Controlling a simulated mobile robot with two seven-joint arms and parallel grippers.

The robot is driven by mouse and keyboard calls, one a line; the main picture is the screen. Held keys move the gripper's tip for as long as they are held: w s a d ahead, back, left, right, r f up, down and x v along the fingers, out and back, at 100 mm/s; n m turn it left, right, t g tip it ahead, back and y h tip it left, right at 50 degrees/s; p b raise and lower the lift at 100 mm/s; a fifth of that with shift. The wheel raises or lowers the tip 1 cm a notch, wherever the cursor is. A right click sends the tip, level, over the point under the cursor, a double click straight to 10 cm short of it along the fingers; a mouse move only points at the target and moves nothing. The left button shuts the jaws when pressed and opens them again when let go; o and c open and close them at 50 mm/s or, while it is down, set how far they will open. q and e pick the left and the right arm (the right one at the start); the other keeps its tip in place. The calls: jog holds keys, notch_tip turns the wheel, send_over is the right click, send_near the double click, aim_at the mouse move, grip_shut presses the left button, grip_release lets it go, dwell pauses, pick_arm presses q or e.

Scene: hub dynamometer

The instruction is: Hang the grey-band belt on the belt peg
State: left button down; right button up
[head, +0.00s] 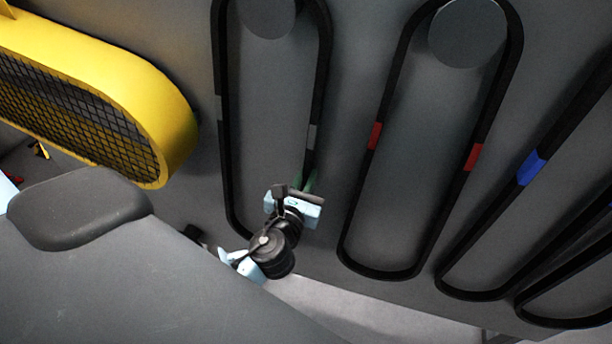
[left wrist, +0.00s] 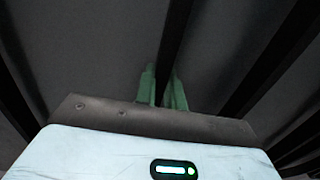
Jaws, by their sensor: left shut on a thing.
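The grey-band belt (head: 323,90) is a long black loop with grey bands on both sides. In the head view it hangs against the grey panel, its top around a round grey peg (head: 266,12) at the upper edge. My left gripper (head: 308,183) is at the belt's lower right strand, below the grey band. Its green fingers (left wrist: 164,88) are shut on the black strand (left wrist: 175,45), which runs upward between them in the left wrist view. The belt's top end is cut off by the frame. My right gripper is not in view.
A red-band belt (head: 375,136) hangs from a round peg (head: 467,32) just to the right. A blue-band belt (head: 531,168) and another black belt are further right. A yellow guard with black mesh (head: 165,110) juts out at the left.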

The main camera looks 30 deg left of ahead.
pick_arm(q)
jog(key=shift+f, duration=0.25)
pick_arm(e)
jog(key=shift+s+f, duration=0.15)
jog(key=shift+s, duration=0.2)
pick_arm(q)
jog(key=c, duration=1.4)
grip_release()
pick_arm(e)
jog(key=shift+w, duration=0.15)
pick_arm(q)
jog(key=o, duration=0.4)
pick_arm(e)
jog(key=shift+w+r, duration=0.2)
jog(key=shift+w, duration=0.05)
pick_arm(q)
jog(key=shift+s, duration=0.1)
